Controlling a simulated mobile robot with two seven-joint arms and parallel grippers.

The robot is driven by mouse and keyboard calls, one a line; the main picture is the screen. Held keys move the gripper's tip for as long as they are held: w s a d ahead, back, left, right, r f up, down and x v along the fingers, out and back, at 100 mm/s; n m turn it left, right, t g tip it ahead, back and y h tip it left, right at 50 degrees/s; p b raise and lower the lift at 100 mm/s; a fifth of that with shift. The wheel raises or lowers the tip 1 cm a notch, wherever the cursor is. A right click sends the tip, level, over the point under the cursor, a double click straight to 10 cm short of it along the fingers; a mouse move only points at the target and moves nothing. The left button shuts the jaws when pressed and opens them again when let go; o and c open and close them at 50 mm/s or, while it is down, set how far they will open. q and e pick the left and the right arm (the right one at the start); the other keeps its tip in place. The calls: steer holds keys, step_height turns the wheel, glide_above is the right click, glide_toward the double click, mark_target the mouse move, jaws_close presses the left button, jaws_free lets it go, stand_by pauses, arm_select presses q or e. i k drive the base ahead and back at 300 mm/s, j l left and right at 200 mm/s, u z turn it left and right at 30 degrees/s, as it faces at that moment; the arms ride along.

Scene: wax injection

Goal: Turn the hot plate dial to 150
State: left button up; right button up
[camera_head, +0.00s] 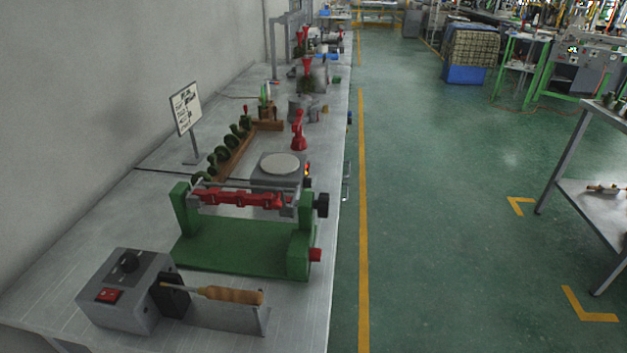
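The hot plate (262,178) stands on the long grey workbench, behind the green fixture, and has a round pale top (280,163). Its control side faces right, towards the aisle. A small orange-lit spot (308,168) and a dark part that may be the dial (308,182) show at that edge. The side is seen almost edge-on, so I cannot read a setting or number. Neither of my grippers is in view.
A green fixture (235,248) holding a red part stands before the hot plate. A grey box (128,290) with a black knob and red switch is nearer. A red part (298,132) stands behind the hot plate. The green floor aisle (430,230) on the right is clear.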

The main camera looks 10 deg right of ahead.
mark_target(308, 183)
steer(key=i+l+u, duration=0.15)
steer(key=l+u, duration=0.25)
steer(key=l, duration=0.45)
steer(key=l+u, duration=0.45)
steer(key=l, duration=0.35)
steer(key=l+u, duration=0.4)
steer(key=l, duration=0.45)
steer(key=l+u, duration=0.4)
steer(key=l, duration=0.45)
steer(key=l+u, duration=0.4)
steer(key=l, duration=0.45)
steer(key=l+u, duration=0.4)
steer(key=l, duration=0.45)
steer(key=l+u, duration=0.25)
steer(key=l, duration=0.3)
steer(key=k+l+u, duration=0.1)
steer(key=l+u, duration=0.2)
steer(key=l, duration=0.3)
steer(key=k+l+u, duration=0.25)
steer(key=l, duration=0.3)
steer(key=i, duration=0.1)
